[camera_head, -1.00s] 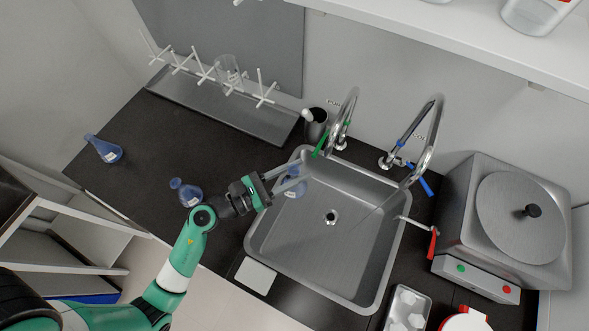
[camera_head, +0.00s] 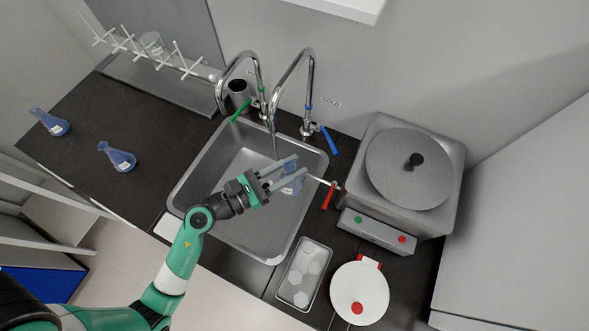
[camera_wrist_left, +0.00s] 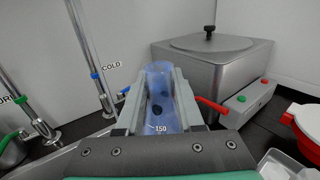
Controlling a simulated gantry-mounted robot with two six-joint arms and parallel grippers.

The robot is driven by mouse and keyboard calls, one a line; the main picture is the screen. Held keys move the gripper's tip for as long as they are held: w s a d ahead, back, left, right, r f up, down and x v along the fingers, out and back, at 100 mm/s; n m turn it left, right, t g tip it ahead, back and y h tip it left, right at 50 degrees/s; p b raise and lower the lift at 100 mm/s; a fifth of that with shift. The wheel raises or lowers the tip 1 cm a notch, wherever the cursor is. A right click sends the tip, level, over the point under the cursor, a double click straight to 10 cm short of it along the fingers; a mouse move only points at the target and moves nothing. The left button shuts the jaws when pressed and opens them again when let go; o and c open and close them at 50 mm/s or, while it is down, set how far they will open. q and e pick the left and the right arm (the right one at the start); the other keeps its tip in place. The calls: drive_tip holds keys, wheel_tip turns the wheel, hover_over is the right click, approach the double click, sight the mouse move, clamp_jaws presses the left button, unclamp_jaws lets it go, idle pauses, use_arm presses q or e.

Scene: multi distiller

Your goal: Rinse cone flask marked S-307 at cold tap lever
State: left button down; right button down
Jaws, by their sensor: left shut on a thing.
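My left gripper (camera_head: 280,178) is shut on a blue-tinted cone flask (camera_head: 292,186), held over the right part of the sink. In the left wrist view the flask (camera_wrist_left: 160,97) sits between the two fingers; a "150" mark shows, but S-307 cannot be read. The cold tap (camera_head: 310,85) has a blue lever (camera_head: 329,140), behind and right of the gripper, apart from it. The cold tap also shows in the left wrist view (camera_wrist_left: 80,50), left of the flask, by a "COLD" label. I cannot tell whether water runs. My right gripper is not in view.
The sink (camera_head: 225,155) lies below. A tap with a green lever (camera_head: 240,110) stands left of the cold one. A red-handled outlet (camera_head: 328,195) on the steel bath (camera_head: 410,170) is close to the flask.

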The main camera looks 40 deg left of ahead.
use_arm(q)
drive_tip(key=s+a+r+y+p, duration=0.1)
drive_tip(key=s+a+p, duration=0.1)
drive_tip(key=shift+s+r+n+p, duration=0.1)
drive_tip(key=shift+r+n+p, duration=0.1)
drive_tip(key=shift+n+p, duration=0.15)
drive_tip(key=s+p, duration=0.1)
drive_tip(key=p, duration=0.1)
drive_tip(key=s+r+n+y+p, duration=0.1)
drive_tip(key=s+p, duration=0.1)
drive_tip(key=p, duration=0.1)
drive_tip(key=s+a+r+y+p, duration=0.1)
drive_tip(key=s+p, duration=0.1)
drive_tip(key=p, duration=0.1)
drive_tip(key=shift+s+n+t, duration=0.15)
drive_tip(key=shift+n+t, duration=0.1)
drive_tip(key=shift+t, duration=0.05)
drive_tip(key=p, duration=0.1)
hover_over(280, 178)
drive_tip(key=a, duration=0.3)
drive_tip(key=shift+w+a+p, duration=0.15)
drive_tip(key=shift+w+a, duration=0.1)
drive_tip(key=shift+w, duration=0.6)
drive_tip(key=shift+w+a+p, duration=0.15)
drive_tip(key=shift+w+a, duration=0.05)
drive_tip(key=shift+w, duration=0.6)
